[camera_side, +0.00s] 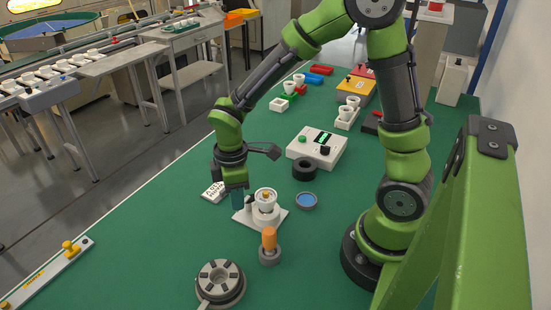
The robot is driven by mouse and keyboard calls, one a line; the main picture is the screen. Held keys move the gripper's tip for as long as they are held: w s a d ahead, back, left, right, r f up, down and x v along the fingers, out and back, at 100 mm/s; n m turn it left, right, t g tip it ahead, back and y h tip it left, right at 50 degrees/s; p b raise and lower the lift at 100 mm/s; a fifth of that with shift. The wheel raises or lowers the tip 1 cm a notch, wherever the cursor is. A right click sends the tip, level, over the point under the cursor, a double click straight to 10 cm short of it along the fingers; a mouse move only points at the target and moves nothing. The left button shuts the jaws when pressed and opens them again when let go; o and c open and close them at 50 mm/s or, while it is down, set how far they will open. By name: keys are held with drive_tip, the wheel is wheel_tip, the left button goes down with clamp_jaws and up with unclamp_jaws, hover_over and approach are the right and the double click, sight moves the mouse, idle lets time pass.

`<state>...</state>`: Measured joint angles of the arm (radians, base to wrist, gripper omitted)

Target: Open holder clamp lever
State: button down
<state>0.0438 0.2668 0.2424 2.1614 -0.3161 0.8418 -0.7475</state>
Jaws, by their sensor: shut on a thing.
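The lamp holder (266,211) is a white round body on a white square base plate, with a small orange-brown piece at its top centre. It stands upright on the green mat. The clamp lever (250,201) shows only as a small dark part at the holder's left side, mostly hidden by my fingers. My gripper (238,199) points down at the left edge of the holder. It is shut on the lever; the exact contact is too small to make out.
An orange-handled tool (269,245) and a grey round fixture (220,284) stand in front. A blue-topped dish (306,201) and a black ring (304,169) are right and behind. A white control box (317,148) stands farther back. A printed card (213,191) lies left of my gripper.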

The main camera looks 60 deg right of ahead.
idle(0.4)
drive_tip(key=c, duration=1)
unclamp_jaws()
wheel_tip(320, 180, up, 17)
drive_tip(key=s+d+r+m+t+y, duration=0.1)
drive_tip(key=s+d+m+t+y, duration=0.1)
drive_tip(key=s+m+t, duration=0.5)
drive_tip(key=s+m, duration=0.2)
drive_tip(key=m, duration=0.4)
drive_tip(key=shift+d, duration=0.25)
